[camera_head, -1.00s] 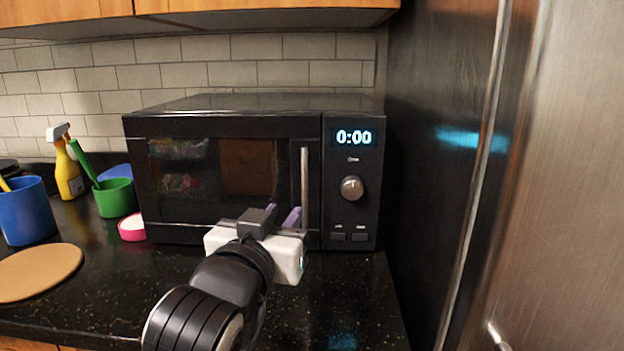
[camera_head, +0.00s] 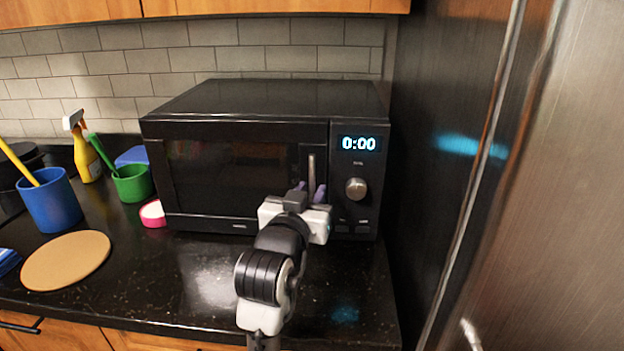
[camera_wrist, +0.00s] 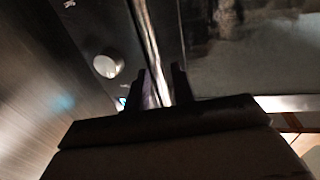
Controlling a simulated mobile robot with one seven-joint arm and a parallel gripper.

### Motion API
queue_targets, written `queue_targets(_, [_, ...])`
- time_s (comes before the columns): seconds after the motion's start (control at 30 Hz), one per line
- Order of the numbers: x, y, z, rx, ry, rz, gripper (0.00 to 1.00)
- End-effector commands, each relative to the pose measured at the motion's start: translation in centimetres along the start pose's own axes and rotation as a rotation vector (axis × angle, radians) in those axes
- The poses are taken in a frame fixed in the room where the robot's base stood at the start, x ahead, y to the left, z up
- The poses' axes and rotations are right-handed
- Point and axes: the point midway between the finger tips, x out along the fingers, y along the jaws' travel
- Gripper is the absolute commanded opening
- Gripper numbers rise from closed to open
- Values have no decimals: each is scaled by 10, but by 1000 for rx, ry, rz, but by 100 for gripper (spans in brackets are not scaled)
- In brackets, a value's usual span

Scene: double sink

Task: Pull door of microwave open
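The black microwave (camera_head: 262,101) stands on the counter with its door (camera_head: 228,180) shut. The silver vertical door handle (camera_head: 311,164) is at the door's right edge, beside the control panel. My gripper (camera_head: 310,190) is at the lower part of the handle, with purple fingertips on either side of it. In the wrist view the handle (camera_wrist: 149,35) runs between the two fingers of my gripper (camera_wrist: 160,82). The fingers are apart and a small gap shows beside the handle. The handle's lower end is hidden by my gripper.
A tall metal-faced cabinet or fridge (camera_head: 555,190) stands close on the right. Left on the counter are a blue cup (camera_head: 50,203), a green cup (camera_head: 133,184), a spray bottle (camera_head: 87,160) and a round tan board (camera_head: 65,260). The counter before the microwave is clear.

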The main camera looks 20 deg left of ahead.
Motion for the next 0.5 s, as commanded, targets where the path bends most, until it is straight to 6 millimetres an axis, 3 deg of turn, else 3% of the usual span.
queue_targets(0.2, [17, 0, -1, 1, 1, 0, 25])
queue_targets(0.5, [18, 0, 0, 1, 1, 0, 22])
